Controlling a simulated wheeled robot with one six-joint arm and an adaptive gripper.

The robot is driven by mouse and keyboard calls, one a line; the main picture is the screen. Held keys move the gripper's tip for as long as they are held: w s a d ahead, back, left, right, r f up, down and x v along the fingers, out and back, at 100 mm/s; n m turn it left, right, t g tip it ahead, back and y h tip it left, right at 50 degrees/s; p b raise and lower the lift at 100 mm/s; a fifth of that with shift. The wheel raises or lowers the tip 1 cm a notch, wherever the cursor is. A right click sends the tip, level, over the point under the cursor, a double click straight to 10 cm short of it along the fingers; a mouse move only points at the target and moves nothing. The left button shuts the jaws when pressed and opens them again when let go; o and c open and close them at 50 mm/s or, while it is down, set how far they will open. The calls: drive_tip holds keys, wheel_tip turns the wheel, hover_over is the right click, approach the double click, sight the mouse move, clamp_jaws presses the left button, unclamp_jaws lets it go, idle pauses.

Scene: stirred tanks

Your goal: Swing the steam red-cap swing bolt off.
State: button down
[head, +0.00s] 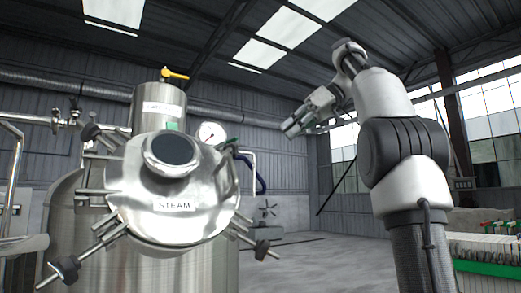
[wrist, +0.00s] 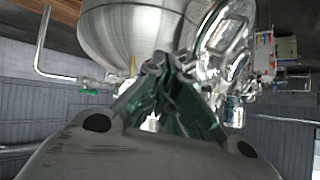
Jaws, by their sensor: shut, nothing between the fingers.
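The steel hatch (head: 172,225) with a STEAM label (head: 174,205) faces me at the left in the head view. Swing bolts with dark knobs stand around its rim, at upper left (head: 90,132), lower left (head: 68,268) and lower right (head: 262,249). I cannot make out a red cap on any of them. My gripper (head: 291,128) is raised to the right of the hatch, apart from it, and is shut and empty. In the wrist view its fingers (wrist: 160,68) come together in front of blurred, upside-down steel vessels.
A steel tank (head: 205,270) carries the hatch. Pipes (head: 14,170) run at the far left. A rack (head: 488,255) stands at lower right. The floor between is clear.

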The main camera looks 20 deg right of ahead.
drive_tip(key=w+a+f+m+t+y, duration=0.2)
drive_tip(key=a+f+m+y, duration=0.4)
drive_tip(key=m, duration=0.5)
drive_tip(key=w+d+f+m+t, duration=0.1)
drive_tip(key=w+f+m+t, duration=0.25)
drive_tip(key=m, duration=0.65)
drive_tip(key=w+d+f+m+t, duration=0.2)
drive_tip(key=w+m+t, duration=0.15)
drive_tip(key=m, duration=0.55)
drive_tip(key=w+a+r, duration=0.3)
drive_tip(key=a+r, duration=0.1)
drive_tip(key=a, duration=0.3)
drive_tip(key=shift+a+r+h, duration=0.2)
drive_tip(key=shift+r+h, duration=0.1)
drive_tip(key=shift+r, duration=0.05)
